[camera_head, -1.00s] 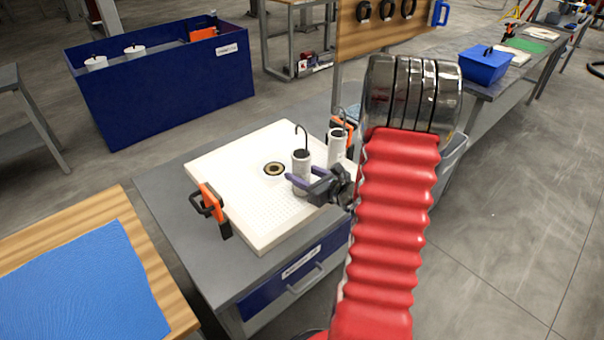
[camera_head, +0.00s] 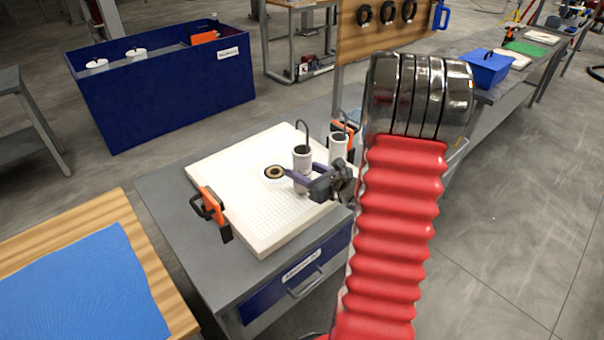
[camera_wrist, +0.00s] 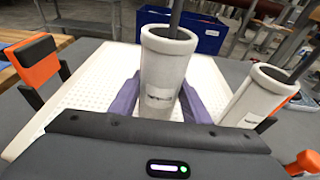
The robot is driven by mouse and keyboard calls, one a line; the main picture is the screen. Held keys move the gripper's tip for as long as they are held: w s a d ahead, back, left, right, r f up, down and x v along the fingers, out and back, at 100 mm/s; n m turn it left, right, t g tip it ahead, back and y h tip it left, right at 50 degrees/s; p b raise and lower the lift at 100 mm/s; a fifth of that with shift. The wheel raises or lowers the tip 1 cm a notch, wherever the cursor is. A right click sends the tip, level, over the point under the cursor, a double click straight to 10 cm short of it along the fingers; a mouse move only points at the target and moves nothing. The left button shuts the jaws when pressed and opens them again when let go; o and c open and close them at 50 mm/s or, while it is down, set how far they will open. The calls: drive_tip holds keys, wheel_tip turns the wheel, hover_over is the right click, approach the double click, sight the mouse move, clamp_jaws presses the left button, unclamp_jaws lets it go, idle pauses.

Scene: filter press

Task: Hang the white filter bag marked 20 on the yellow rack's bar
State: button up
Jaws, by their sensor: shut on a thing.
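A white filter bag (camera_head: 302,160) with a dark hook stands upright between the fingers of my gripper (camera_head: 297,180), over the white perforated tray (camera_head: 222,160). In the wrist view the purple fingers are on both sides of this bag (camera_wrist: 163,75), which bears a label too small to read. A second white filter bag (camera_head: 338,148) with a hook stands just to the right, and it also shows in the wrist view (camera_wrist: 258,97). I cannot tell which bag is marked 20. I cannot make out the yellow rack's bar.
The tray lies on a grey cabinet with a blue drawer (camera_head: 290,285). Orange clamps (camera_head: 212,207) stand at its edges. A blue bin (camera_head: 165,80) with white cylinders is behind left. A wooden table with a blue mat (camera_head: 85,285) is front left. Open floor lies right.

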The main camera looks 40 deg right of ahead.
drive_tip(key=shift+r, duration=1.15)
drive_tip(key=shift+s, duration=0.1)
